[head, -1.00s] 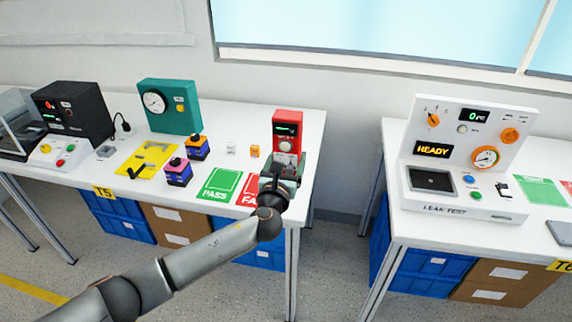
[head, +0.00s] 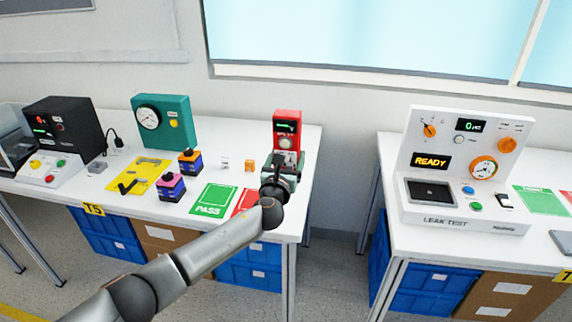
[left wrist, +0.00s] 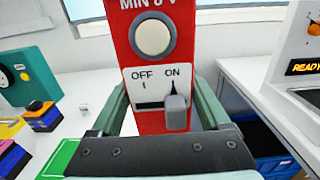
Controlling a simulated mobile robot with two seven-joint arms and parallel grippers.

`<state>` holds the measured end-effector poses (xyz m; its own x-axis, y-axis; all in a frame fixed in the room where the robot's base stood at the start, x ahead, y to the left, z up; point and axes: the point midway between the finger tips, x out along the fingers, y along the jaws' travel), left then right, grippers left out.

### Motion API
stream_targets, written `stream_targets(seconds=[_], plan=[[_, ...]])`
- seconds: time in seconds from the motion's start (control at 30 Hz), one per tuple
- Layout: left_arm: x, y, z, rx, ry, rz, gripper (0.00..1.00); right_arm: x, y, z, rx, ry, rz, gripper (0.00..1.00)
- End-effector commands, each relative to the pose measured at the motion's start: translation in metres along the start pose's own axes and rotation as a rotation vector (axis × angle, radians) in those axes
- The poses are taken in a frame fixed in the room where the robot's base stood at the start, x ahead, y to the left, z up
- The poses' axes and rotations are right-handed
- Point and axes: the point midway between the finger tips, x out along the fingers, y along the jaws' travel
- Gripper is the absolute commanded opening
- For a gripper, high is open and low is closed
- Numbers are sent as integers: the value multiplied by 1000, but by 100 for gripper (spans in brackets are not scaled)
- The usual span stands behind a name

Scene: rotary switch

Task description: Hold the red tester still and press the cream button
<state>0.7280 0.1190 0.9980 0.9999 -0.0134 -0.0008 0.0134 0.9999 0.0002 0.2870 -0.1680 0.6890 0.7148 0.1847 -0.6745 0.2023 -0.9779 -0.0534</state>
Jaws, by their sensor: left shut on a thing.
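The red tester (head: 287,117) stands upright near the right end of the left table, with a small lit display near its top. Its round cream button (left wrist: 152,37) shows in the left wrist view above a white OFF/ON panel (left wrist: 147,80); nothing touches the button. The grey switch lever (left wrist: 176,112) below it is on the ON side. My left gripper (head: 285,165) is at the tester's lower front, its green fingers on either side of the body, shut on it. My right gripper is in neither view.
Green PASS and red mats (head: 213,200) lie left of my gripper. A white leak test unit (head: 460,165) stands on the right table, across a gap.

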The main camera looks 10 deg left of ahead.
Motion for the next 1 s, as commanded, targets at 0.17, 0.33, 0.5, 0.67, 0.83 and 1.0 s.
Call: stream_targets(seconds=[0.17,0.33,0.5,0.67,0.83,1.0], plan=[[11,-1,0,-1,-4,-1,0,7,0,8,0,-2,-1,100],[21,-1,0,0,-5,-2,0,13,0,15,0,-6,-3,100],[32,-1,0,0,-5,-1,0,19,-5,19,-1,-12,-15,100],[40,-1,1,0,-4,-1,0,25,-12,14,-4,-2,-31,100],[44,-1,2,0,-3,-2,0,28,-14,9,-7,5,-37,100],[44,-1,3,0,-3,-2,0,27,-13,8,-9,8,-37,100]])
